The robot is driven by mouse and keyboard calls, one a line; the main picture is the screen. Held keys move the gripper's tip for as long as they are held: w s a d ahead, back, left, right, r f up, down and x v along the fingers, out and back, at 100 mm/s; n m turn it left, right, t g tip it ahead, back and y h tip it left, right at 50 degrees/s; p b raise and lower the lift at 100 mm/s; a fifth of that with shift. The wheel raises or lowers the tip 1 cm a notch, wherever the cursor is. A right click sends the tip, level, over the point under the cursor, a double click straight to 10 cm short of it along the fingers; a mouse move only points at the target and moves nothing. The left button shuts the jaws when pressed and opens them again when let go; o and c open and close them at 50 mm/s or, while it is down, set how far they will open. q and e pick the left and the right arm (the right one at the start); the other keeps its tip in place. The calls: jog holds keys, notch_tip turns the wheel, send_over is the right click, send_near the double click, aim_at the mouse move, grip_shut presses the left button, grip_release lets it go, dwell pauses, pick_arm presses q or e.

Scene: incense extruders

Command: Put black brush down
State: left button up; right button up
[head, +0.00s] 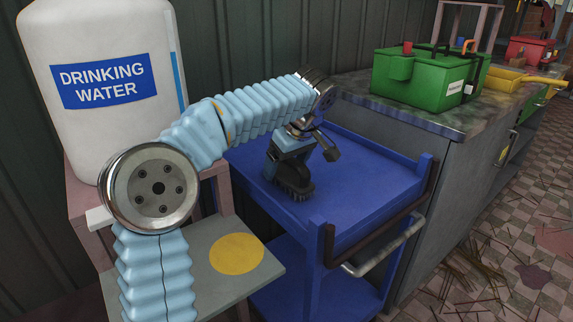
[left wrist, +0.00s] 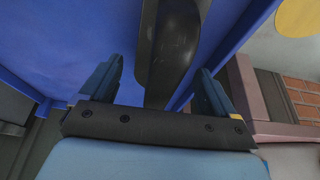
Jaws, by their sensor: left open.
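The black brush (head: 294,190) rests bristles down on the blue cart's top shelf (head: 360,190), near its left side. My left gripper (head: 283,165) is low over the shelf, right at the brush, and hides part of it. In the left wrist view the black brush handle (left wrist: 168,50) lies between the two fingers of my left gripper (left wrist: 160,85). The fingers are spread, with a visible gap on each side of the handle. My right gripper is in neither view.
A large drinking water container (head: 100,110) stands on a pinkish frame at the left. A grey board with a yellow disc (head: 236,254) is in front of it. A green box (head: 420,80) sits on the grey counter behind the cart. The right part of the blue shelf is clear.

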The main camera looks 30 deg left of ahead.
pick_arm(q)
jog(key=p+v, duration=0.2)
jog(key=v, duration=0.9)
jog(key=shift+d+r, duration=0.2)
